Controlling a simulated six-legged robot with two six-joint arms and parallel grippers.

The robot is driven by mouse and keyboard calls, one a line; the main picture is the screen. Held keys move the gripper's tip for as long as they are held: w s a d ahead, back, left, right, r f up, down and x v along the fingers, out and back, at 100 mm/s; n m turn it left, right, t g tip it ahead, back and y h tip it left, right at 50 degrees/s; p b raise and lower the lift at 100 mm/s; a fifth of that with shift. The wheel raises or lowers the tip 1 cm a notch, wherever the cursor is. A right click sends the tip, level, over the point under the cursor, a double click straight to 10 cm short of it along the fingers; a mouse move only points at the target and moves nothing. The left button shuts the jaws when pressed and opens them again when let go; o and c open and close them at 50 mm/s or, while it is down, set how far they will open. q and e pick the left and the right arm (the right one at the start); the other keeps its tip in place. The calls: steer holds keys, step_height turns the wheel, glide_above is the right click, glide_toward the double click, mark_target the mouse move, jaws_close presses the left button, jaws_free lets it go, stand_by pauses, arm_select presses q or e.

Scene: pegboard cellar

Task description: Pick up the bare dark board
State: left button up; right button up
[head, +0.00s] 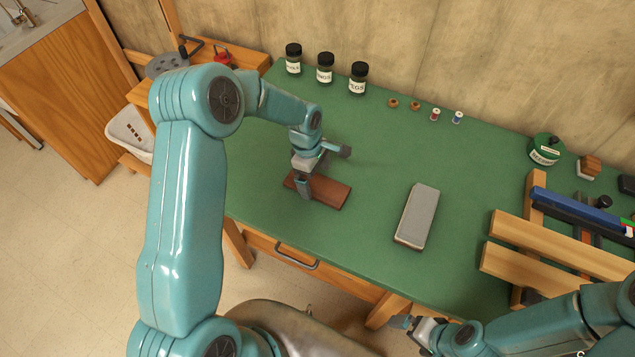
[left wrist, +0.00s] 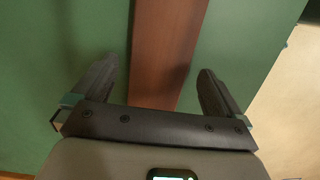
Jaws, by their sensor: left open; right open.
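The bare dark board (head: 330,191) is a reddish-brown flat strip lying on the green bench top, left of its middle. My left gripper (head: 304,184) is over the board's left part, pointing down and open. In the left wrist view the board (left wrist: 165,50) runs between the two fingers of my left gripper (left wrist: 160,66), with a gap on each side. I cannot tell how far down beside the board the fingertips reach. The gripper hides part of the board in the head view. My right gripper (head: 410,324) is open and empty, low in front of the bench.
A grey-topped block (head: 418,214) lies right of the board. Jars (head: 325,69) and small spools (head: 435,115) line the back. A wooden rack (head: 540,238) with tools stands at the right. The green bench top (head: 375,160) is clear around the board.

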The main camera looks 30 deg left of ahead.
arm_select(q)
step_height(320, 180, down, 2)
steer(key=shift+s, duration=0.1)
steer(key=shift+d, duration=0.1)
steer(key=c, duration=1.1)
steer(key=shift+o, duration=0.2)
steer(key=shift+r, duration=0.15)
